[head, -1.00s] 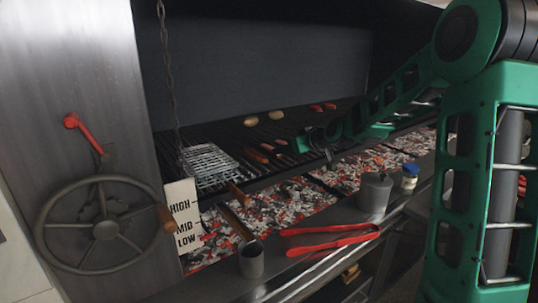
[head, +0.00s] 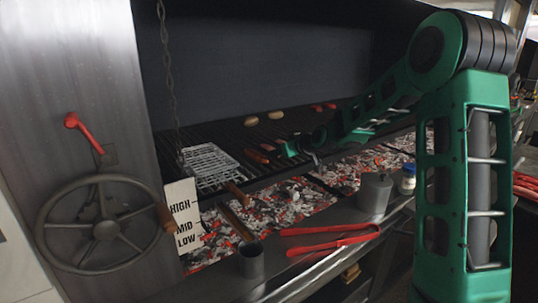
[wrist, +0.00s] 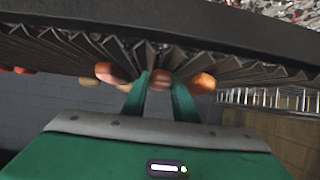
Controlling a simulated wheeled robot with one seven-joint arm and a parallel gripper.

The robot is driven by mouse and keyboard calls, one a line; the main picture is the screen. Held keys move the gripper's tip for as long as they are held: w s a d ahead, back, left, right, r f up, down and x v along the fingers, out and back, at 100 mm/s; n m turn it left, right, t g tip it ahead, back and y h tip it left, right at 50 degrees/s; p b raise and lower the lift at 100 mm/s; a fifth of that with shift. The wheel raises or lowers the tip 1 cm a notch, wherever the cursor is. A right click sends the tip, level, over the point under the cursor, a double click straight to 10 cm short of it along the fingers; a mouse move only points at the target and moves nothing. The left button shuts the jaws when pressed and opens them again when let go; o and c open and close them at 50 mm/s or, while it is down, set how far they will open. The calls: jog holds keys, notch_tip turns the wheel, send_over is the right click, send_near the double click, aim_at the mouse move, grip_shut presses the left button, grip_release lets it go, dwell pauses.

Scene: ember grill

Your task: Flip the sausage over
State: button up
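Several brown sausages lie on the dark grill grate. In the head view one sausage (head: 257,156) lies just left of my gripper (head: 285,149), and another sausage (head: 267,147) lies close behind it. In the wrist view, which looks upside down, my gripper (wrist: 158,98) has its two green fingers apart. A dark brown sausage (wrist: 160,80) shows between and beyond the fingertips. An orange-brown sausage (wrist: 200,83) is to its right and a reddish one (wrist: 110,73) to its left. I cannot tell whether the fingers touch any of them.
A wire basket (head: 209,165) lies on the grate left of the sausages. Pale pieces (head: 251,121) lie farther back. Glowing coals (head: 285,203) run below the front. Red tongs (head: 330,236), a grey pot (head: 374,193) and a cup (head: 251,260) are on the front shelf.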

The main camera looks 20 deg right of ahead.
jog(key=c, duration=0.3)
notch_tip(320, 180, up, 10)
jog(key=shift+w+f, duration=0.1)
jog(key=shift+f, duration=0.05)
jog(key=shift+d+r, duration=0.1)
jog(key=shift+r, duration=0.1)
jog(key=m+g+y, duration=0.1)
jog(key=m+y, duration=0.1)
jog(key=m, duration=0.1)
jog(key=shift+w+d+g, duration=0.15)
jog(key=shift+d+g, duration=0.05)
jog(key=shift+g, duration=0.2)
jog(key=f+m+t, duration=0.1)
jog(key=m, duration=1)
jog(key=w+a+f+m+t+h, duration=0.1)
jog(key=m+t, duration=0.1)
jog(key=m, duration=0.9)
jog(key=f+m+t, duration=0.1)
jog(key=f+m, duration=0.1)
jog(key=m, duration=0.9)
jog(key=shift+w+a+t, duration=0.2)
jog(key=shift+w+t, duration=0.1)
jog(key=shift+f, duration=0.45)
